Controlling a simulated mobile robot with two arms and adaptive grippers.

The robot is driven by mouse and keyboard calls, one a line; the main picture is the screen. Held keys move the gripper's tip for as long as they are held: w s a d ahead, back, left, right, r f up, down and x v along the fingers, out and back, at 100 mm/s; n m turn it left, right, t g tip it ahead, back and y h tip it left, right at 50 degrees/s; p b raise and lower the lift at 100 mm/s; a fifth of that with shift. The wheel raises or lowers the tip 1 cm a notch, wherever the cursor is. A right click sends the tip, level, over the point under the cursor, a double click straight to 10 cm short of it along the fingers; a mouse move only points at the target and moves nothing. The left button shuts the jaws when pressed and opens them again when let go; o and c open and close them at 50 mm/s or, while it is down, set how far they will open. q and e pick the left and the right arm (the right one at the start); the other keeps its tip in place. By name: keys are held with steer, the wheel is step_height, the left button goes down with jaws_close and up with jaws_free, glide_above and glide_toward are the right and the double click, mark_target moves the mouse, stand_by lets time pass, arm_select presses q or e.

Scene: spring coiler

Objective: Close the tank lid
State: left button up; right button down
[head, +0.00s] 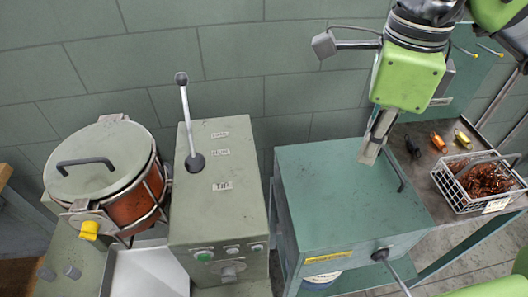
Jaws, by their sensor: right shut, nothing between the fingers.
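A teal box-shaped tank (309,239) stands right of the middle, with a flat teal lid (345,195) lying over its top. A dark bar handle (394,171) runs along the lid's right rear edge. My right gripper (371,156) is shut and empty, pointing down over the lid's rear part, just left of the handle. I cannot tell whether its tips touch the lid. A round vessel (132,206) with orange-brown sides stands at the left; its round grey-green lid (100,161) with a dark handle sits on top. My left gripper is not in view.
A grey-green console (218,215) with an upright lever (187,115) and front buttons stands between vessel and tank. A wire basket (476,180) of copper-coloured coils sits on the right bench, near small black, orange and yellow objects. A rod (393,270) projects from the tank's front.

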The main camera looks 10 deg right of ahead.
steer(key=d+f, duration=0.2)
steer(key=d, duration=0.3)
steer(key=shift+d+f+b, duration=0.25)
steer(key=shift+d+b, duration=0.1)
steer(key=shift+d, duration=0.05)
steer(key=shift+f, duration=0.1)
steer(key=d+f+b, duration=0.2)
steer(key=d+f, duration=0.1)
steer(key=d, duration=0.2)
steer(key=shift+f, duration=0.2)
stand_by(0.3)
